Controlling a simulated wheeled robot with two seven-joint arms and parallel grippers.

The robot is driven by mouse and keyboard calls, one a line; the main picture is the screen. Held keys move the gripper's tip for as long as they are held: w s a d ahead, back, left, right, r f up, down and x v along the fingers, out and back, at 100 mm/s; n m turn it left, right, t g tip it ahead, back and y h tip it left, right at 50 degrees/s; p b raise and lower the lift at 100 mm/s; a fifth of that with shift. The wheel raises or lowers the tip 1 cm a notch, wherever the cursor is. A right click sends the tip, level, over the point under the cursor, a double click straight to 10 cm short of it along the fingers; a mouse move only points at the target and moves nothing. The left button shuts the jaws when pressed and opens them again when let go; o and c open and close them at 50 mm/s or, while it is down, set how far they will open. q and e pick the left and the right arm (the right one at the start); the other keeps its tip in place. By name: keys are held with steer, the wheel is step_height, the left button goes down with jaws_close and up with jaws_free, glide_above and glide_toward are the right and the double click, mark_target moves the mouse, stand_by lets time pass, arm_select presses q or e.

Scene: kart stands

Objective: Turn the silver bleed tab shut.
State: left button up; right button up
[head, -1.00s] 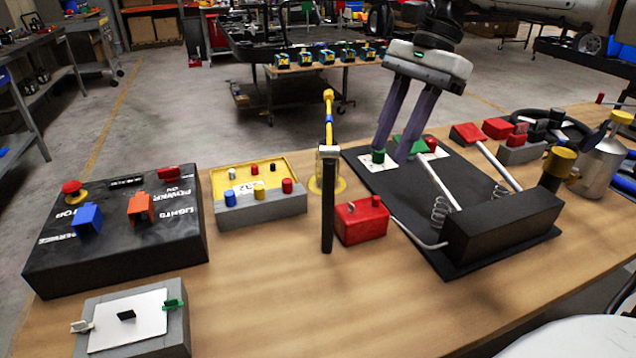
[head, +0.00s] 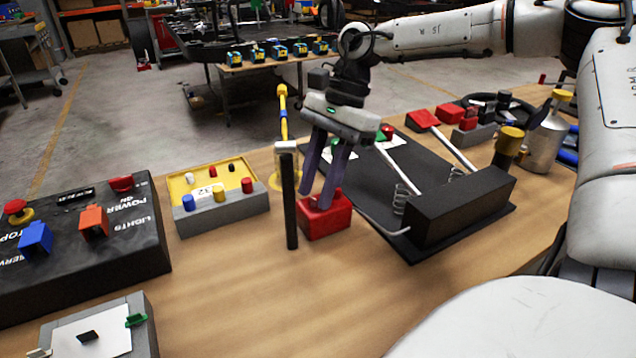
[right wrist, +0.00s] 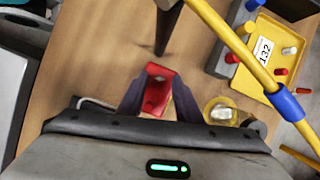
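A grey box (head: 148,325) with a white top plate (head: 108,338) sits at the bottom left of the head view. It carries a black tab (head: 88,337) and a green tab (head: 136,321). A pale silver tab (head: 40,353) shows at its left, nearly cut off by the lower edge. My right gripper (head: 317,203) is far to the right of this box, pointing down over a red box (head: 326,226). Its fingers are apart. In the right wrist view, the red box (right wrist: 157,92) shows between them; I cannot tell whether they touch it. My left gripper is out of view.
A black switch panel (head: 115,250) stands behind the grey box. A yellow tray (head: 212,180), a dark upright lever (head: 289,205) and a black pedal plate (head: 420,250) are near the right gripper. Bare wooden table (head: 235,290) lies in front.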

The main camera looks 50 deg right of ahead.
jaws_close()
steer(key=shift+m+t+b, duration=0.4)
steer(key=shift+m+b, duration=0.35)
steer(key=shift+m, duration=0.05)
steer(key=shift+s+m, duration=0.1)
steer(key=shift+m, duration=0.5)
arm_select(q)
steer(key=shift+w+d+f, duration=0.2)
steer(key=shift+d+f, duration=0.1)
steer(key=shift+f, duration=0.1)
arm_select(e)
jaws_free()
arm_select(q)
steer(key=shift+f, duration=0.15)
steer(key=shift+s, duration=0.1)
arm_select(e)
steer(key=shift+r, duration=0.1)
